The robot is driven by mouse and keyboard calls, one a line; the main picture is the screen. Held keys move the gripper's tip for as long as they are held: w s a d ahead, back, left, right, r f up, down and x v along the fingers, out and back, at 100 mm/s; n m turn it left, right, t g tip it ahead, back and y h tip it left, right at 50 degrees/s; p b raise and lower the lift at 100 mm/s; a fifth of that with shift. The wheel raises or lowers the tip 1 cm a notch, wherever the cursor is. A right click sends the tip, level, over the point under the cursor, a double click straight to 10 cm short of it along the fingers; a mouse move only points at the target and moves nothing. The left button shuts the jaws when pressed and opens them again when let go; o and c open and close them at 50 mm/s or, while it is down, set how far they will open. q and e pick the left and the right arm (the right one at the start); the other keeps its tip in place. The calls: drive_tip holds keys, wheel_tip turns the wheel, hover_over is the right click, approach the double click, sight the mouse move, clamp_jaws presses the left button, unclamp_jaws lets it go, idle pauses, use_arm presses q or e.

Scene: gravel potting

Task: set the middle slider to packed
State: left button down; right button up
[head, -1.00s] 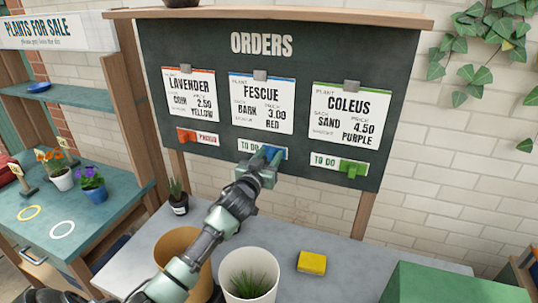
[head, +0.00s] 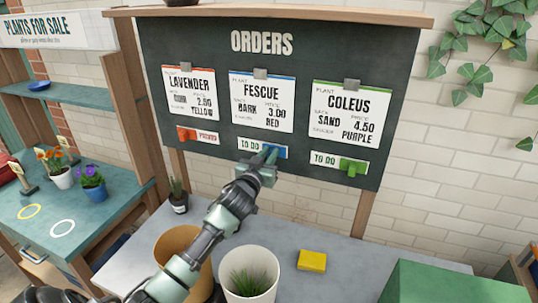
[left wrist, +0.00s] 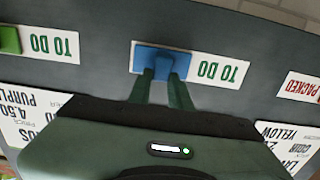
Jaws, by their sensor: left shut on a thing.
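The middle slider is a blue block with a raised tab (head: 282,151) on a white strip under the FESCUE card (head: 262,103). It sits at the right end of its strip in the head view, and TO DO shows to its left. My left gripper (head: 265,157) reaches up to it from below. In the left wrist view, which is upside down, the blue slider (left wrist: 150,57) shows with my left gripper's two fingers (left wrist: 161,88) at either side of its tab, shut on it. My right gripper is not in view.
The red slider (head: 186,134) on the left shows PACKED; the green slider (head: 352,167) on the right shows TO DO. Below the orders board (head: 215,45), a white pot with grass (head: 249,262), a tan pot (head: 172,243) and a yellow block (head: 312,261) stand on the grey bench.

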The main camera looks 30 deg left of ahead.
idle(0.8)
use_arm(q)
drive_tip(key=a, duration=0.3)
drive_tip(key=s+a, duration=0.1)
drive_tip(key=a, duration=0.1)
drive_tip(key=s+a+p, duration=0.1)
drive_tip(key=a, duration=0.2)
drive_tip(key=shift+a+f, duration=0.1)
drive_tip(key=shift+a, duration=0.25)
drive_tip(key=shift+d, duration=0.15)
drive_tip(key=c, duration=1.5)
unclamp_jaws()
drive_tip(key=shift+o, duration=1.1)
drive_tip(key=shift+s+a, duration=0.15)
drive_tip(key=shift+a, duration=0.1)
